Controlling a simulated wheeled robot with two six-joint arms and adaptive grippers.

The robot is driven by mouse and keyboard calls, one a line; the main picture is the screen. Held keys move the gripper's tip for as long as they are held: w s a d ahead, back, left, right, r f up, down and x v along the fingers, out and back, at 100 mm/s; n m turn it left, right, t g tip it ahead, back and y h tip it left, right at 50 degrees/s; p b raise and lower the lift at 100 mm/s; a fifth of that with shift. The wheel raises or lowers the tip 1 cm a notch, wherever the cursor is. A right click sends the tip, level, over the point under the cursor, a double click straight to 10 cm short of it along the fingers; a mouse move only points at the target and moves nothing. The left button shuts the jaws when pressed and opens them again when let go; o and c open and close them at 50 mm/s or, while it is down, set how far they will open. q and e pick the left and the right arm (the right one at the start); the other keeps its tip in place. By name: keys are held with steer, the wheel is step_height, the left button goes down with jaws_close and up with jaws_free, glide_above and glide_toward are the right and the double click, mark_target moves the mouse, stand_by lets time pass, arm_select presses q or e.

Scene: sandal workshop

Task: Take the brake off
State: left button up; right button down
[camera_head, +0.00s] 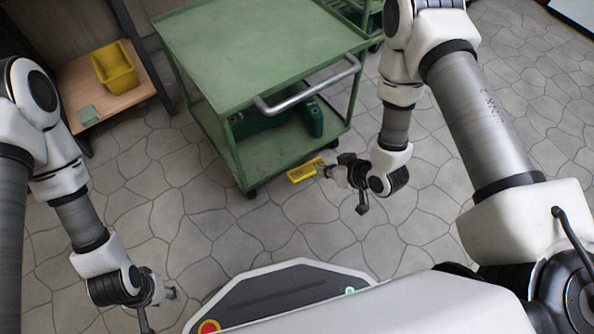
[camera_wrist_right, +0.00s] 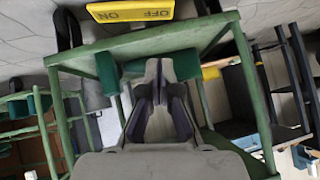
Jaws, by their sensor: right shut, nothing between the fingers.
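A green cart (camera_head: 260,50) stands on the floor. A yellow brake plate (camera_head: 306,169) sticks out low at its near right side, by the bottom shelf. In the right wrist view the brake plate (camera_wrist_right: 130,11) is at the top edge and reads OFF and ON, upside down. My right gripper (camera_head: 329,171) is shut and empty, just right of the plate in the head view; I cannot tell if it touches. Its fingers come together in the right wrist view (camera_wrist_right: 160,75). My left gripper (camera_head: 170,292) hangs low at the left, away from the cart; its jaws are too small to judge.
The cart has a grey push handle (camera_head: 307,86) above the brake side and a dark green case (camera_head: 275,120) on its lower shelf. A yellow bin (camera_head: 115,67) sits on a wooden shelf at left. The stone floor (camera_head: 190,215) in front is clear.

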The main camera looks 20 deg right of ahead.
arm_select(q)
steer(key=shift+w+a+r, duration=0.1)
steer(key=shift+r, duration=0.45)
arm_select(e)
steer(key=shift+w+d+r, duration=0.2)
steer(key=shift+d+r, duration=0.05)
steer(key=shift+r, duration=0.25)
arm_select(q)
steer(key=shift+f, duration=0.1)
arm_select(e)
steer(key=b, duration=0.6)
glide_above(295, 171)
steer(key=s+d, duration=0.3)
steer(key=f, duration=0.7)
steer(key=shift+w+a+f, duration=0.1)
steer(key=shift+a, duration=0.1)
steer(key=f+b, duration=0.1)
steer(key=f, duration=0.1)
steer(key=a+f+b, duration=0.1)
steer(key=shift+w+f, duration=0.1)
steer(key=shift+f, duration=0.3)
arm_select(q)
step_height(295, 171, down, 9)
steer(key=shift+w+r, duration=0.2)
steer(key=shift+a, duration=0.1)
